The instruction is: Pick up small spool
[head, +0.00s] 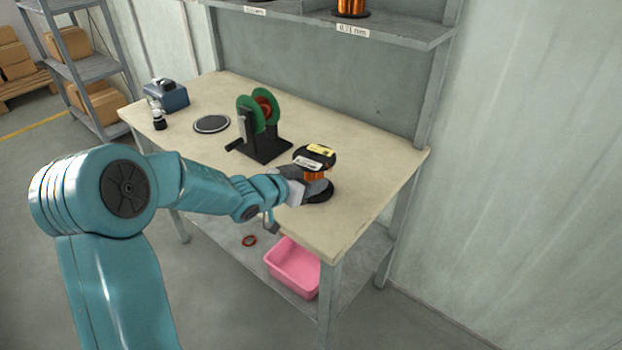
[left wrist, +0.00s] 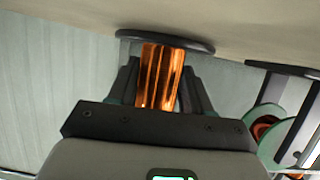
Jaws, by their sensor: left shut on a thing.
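The small spool (head: 317,175) has black flanges, copper-coloured wire and yellow and white labels on its top flange. It is upright at the right part of the bench, near the front edge. My left gripper (head: 311,181) is shut on its wound middle, between the two flanges. In the left wrist view the copper winding (left wrist: 158,76) sits between the two dark fingers (left wrist: 160,85), with one black flange beyond them close to the bench top. I cannot tell whether that flange touches the bench. My right gripper is not in view.
The bench (head: 372,190) also holds a black stand with a green-flanged spool (head: 250,114), a dark round disc (head: 212,124), a small bottle (head: 159,121) and a blue box (head: 170,96). A shelf (head: 400,36) hangs behind. A pink bin (head: 291,273) sits below.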

